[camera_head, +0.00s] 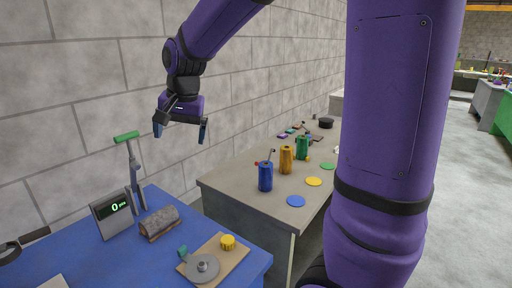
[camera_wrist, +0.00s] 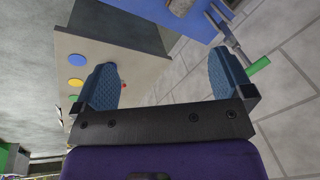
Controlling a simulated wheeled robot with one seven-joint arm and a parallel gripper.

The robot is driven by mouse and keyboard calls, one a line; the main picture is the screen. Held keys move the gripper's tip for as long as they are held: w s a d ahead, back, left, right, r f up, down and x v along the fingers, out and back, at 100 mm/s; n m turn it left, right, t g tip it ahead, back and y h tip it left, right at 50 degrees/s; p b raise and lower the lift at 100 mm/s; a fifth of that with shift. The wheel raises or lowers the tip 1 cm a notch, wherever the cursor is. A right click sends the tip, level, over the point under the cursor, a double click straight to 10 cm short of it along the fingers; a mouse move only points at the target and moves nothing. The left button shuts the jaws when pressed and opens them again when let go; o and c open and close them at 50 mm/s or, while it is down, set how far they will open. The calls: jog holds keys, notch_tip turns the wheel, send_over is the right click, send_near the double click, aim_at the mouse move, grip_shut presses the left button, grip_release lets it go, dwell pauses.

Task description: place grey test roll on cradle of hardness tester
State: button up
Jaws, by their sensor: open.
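A grey roll (camera_head: 159,220) lies on its side on the blue table, in what looks like a low brown cradle (camera_head: 152,239). It is right beside the hardness tester (camera_head: 112,213), which has a display reading 0 and a lever with a green handle (camera_head: 127,137). The green handle also shows in the wrist view (camera_wrist: 259,65). My gripper (camera_head: 180,132) is open and empty, high above the table and up and to the right of the tester, apart from the roll. Its two blue fingers stand wide apart in the wrist view (camera_wrist: 168,85).
A wooden board (camera_head: 232,262) with a grey disc and a yellow knob (camera_head: 228,242) lies right of the roll on the blue table (camera_head: 80,235). A grey bench (camera_head: 240,180) behind holds blue, yellow and green canisters and matching discs. A block wall stands behind.

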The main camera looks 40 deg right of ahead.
jog(key=s+d+r+n+t, duration=0.1)
jog(key=s+n, duration=0.2)
jog(key=s, duration=0.9)
jog(key=s+d+r+n+t, duration=0.1)
jog(key=s+n, duration=0.3)
jog(key=s, duration=0.8)
jog(key=shift+s+r+n+t+h, duration=0.3)
jog(key=shift+s+r+h, duration=0.1)
jog(key=shift+r, duration=0.35)
jog(key=shift+w+d, duration=0.1)
